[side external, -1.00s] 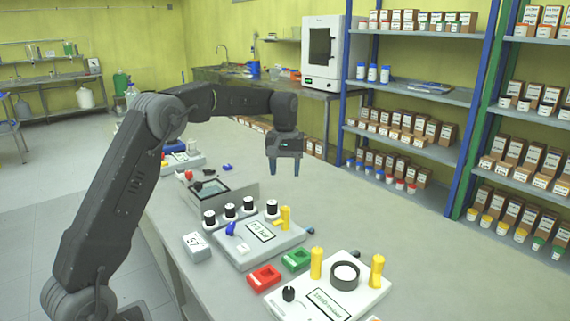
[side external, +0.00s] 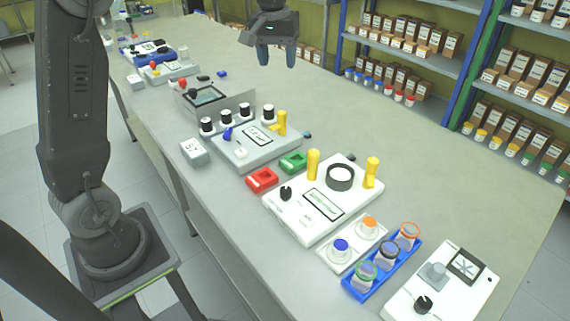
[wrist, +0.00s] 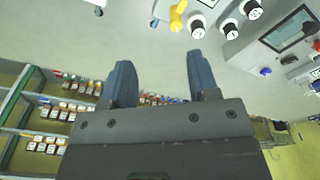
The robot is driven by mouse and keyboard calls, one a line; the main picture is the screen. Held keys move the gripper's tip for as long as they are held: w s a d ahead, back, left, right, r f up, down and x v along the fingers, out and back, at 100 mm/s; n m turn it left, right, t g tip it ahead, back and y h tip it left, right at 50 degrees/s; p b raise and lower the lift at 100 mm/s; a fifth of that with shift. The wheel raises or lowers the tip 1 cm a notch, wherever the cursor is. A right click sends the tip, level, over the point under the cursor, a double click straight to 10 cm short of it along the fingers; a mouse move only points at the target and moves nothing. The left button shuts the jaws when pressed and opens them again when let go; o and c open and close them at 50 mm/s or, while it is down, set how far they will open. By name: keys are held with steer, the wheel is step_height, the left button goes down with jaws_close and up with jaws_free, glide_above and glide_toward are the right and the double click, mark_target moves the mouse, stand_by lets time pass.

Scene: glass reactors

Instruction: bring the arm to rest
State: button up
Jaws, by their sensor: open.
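My gripper (side external: 277,57) hangs at the top middle of the side external view, above the far part of the bench (side external: 330,110), fingers pointing down. The wrist view also shows my gripper (wrist: 161,85), with its two blue-grey fingers apart and nothing between them. It touches nothing that I can see. The upper part of my arm is cut off by the top edge of the side external view.
Below and nearer stand a device with black-capped vials (side external: 255,145), a white device with yellow handles (side external: 322,205), red (side external: 262,181) and green (side external: 293,162) blocks, and a blue rack (side external: 383,269) of jars. Shelves (side external: 420,60) stand behind.

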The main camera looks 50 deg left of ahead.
steer(key=s+d+r+m+t, duration=0.1)
steer(key=s+d+m, duration=0.1)
steer(key=s+d, duration=0.3)
steer(key=s+d+r+m+t, duration=0.1)
steer(key=s+d+m, duration=0.15)
steer(key=s, duration=0.55)
steer(key=s+d+f+m+t, duration=0.1)
steer(key=s+d+f, duration=0.1)
steer(key=s, duration=0.4)
steer(key=s+d+f+m+t, duration=0.1)
steer(key=s+d+f, duration=0.1)
steer(key=s, duration=0.4)
steer(key=shift+d+f, duration=0.15)
steer(key=shift+f, duration=0.45)
